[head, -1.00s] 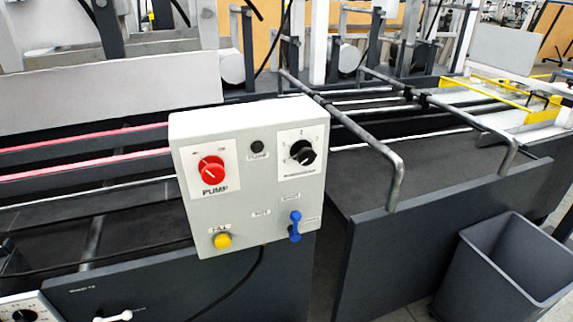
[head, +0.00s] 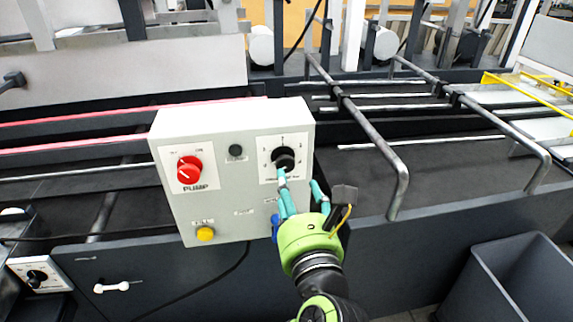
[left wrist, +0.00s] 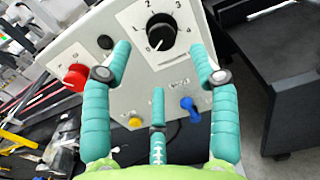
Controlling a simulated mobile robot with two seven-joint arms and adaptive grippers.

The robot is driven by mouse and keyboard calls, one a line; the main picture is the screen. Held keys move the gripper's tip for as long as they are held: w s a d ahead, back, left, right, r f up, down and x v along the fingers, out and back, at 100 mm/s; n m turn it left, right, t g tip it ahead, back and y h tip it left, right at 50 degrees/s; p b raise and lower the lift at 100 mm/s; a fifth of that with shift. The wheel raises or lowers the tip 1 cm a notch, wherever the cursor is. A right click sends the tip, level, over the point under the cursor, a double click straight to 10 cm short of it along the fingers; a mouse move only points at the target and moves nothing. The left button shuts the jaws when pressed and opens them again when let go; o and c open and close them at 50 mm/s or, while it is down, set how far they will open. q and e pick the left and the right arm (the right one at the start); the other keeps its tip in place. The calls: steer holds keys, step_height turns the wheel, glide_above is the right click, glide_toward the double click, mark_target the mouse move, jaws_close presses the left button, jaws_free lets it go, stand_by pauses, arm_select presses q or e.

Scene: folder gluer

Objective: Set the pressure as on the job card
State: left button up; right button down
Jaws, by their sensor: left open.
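A black dial (head: 283,158) with a numbered scale sits at the upper right of the pale grey control box (head: 215,215). In the left wrist view the dial (left wrist: 161,32) has a white mark that appears to point at the lower-left end of its scale, near 0. My left gripper (head: 298,180), green with teal fingers, is open just in front of the box, below and right of the dial. In the left wrist view its fingers (left wrist: 160,52) are spread, with the dial ahead between them and no visible contact. I see no job card. My right gripper is not in view.
The box also carries a red pump knob (head: 189,169), a yellow button (head: 205,233) and a blue lever (left wrist: 189,107), partly hidden by my gripper in the head view. Bent metal rods (head: 378,140) stand right of the box. A grey bin (head: 505,280) is at the lower right.

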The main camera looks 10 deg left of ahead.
mark_target(286, 165)
arm_select(q)
steer(key=p+x, duration=0.2)
steer(key=x, duration=0.4)
steer(key=shift+r, duration=0.1)
steer(key=shift+w+a+p, duration=0.15)
steer(key=shift+w+p, duration=0.15)
steer(key=shift+w, duration=0.1)
steer(key=c, duration=1.1)
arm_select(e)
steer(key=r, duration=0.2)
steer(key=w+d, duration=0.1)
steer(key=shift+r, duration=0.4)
